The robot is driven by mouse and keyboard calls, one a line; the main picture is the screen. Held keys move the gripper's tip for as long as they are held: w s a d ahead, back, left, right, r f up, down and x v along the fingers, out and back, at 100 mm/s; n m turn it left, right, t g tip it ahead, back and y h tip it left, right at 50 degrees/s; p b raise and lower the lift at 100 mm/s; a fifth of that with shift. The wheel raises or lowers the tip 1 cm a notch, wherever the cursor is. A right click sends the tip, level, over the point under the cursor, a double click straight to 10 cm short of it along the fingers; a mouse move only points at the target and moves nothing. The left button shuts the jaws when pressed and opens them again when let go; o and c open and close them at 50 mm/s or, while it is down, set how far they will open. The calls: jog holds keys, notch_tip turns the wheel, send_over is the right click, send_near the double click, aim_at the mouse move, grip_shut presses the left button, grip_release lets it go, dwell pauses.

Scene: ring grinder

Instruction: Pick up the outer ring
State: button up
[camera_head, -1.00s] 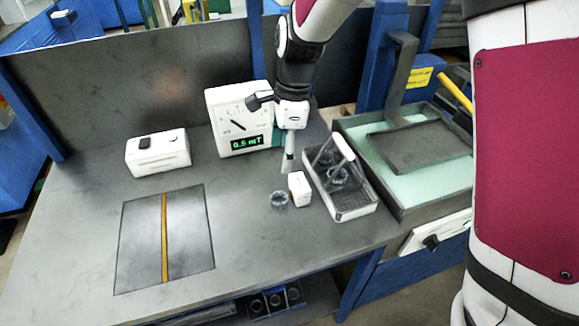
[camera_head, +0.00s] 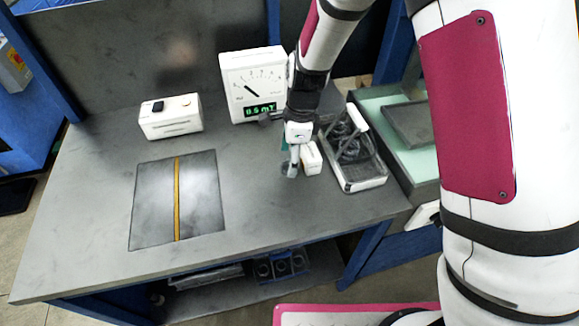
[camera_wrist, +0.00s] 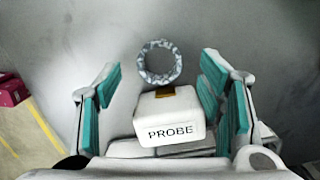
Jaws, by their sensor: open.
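A grey metal ring with a notched-looking band, which I take to be the outer ring (camera_wrist: 143,63), lies flat on the bench in the wrist view. In the head view the ring (camera_head: 287,171) is partly hidden by my gripper. My gripper (camera_wrist: 162,88) is open, with teal pads on either side and nothing held between them. The ring lies ahead of the pads, roughly centred between them. In the head view my gripper (camera_head: 292,160) points down over the ring; contact cannot be told.
A white block marked PROBE (camera_wrist: 172,118) sits close to the ring, between the pads in the wrist view. A wire basket (camera_head: 363,184) holding rings stands to the right. A gauge box (camera_head: 250,75) stands behind.

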jog(key=shift+a+f, duration=0.15)
jog(key=shift+f, duration=1)
jog(key=c, duration=1.4)
